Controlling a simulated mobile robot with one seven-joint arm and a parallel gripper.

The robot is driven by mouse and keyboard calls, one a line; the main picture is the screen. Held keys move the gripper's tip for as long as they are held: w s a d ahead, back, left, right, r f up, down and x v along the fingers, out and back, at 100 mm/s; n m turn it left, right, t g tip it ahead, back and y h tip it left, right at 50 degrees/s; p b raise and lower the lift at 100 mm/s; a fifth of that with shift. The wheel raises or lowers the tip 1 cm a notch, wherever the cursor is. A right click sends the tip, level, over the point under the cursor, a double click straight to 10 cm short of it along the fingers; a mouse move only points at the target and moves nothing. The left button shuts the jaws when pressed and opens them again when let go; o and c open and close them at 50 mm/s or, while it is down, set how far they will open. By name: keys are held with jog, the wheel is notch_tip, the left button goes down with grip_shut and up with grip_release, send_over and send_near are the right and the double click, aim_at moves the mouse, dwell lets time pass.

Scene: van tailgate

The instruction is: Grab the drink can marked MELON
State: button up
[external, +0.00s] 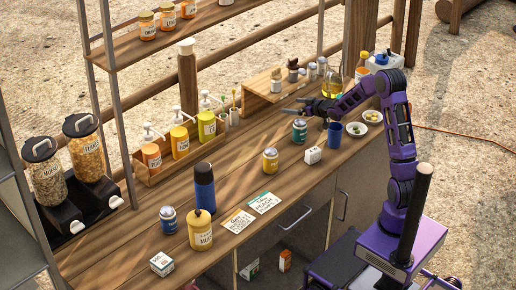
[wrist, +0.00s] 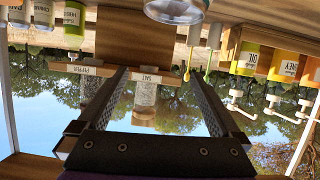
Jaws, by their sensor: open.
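Three drink cans stand on the wooden counter: a teal-green can (external: 299,130), a yellow can (external: 270,160) and a blue can (external: 168,219). Their lettering is too small to read, so I cannot tell which is marked MELON. My gripper (external: 293,106) is open and empty, above and behind the teal-green can, with its fingers pointing left. In the wrist view, which is upside down, my gripper (wrist: 158,78) shows both fingers apart. The round metal end of a can (wrist: 176,8) shows at the top edge, outside the fingers; its label is hidden.
Salt (wrist: 147,92) and pepper (wrist: 90,85) grinders stand beyond the fingers. Pump bottles (external: 180,140) sit in a wooden rack. Counter between the yellow can and rack is clear.

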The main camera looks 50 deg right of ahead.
aim_at(305, 127)
jog(key=shift+y, duration=0.3)
jog(key=s+f, duration=0.1)
jog(key=f, duration=0.1)
jog(key=s+f, duration=0.2)
jog(key=shift+s, duration=0.1)
jog(key=shift+a+f, duration=0.1)
jog(key=shift+f, duration=0.2)
notch_tip(305, 127, down, 4)
jog(key=shift+r+b, duration=0.15)
jog(key=shift+b, duration=0.25)
notch_tip(305, 127, down, 3)
jog(key=shift+r, duration=0.1)
jog(key=shift+x, duration=1.15)
jog(key=shift+w, duration=0.35)
jog(key=c, duration=1.3)
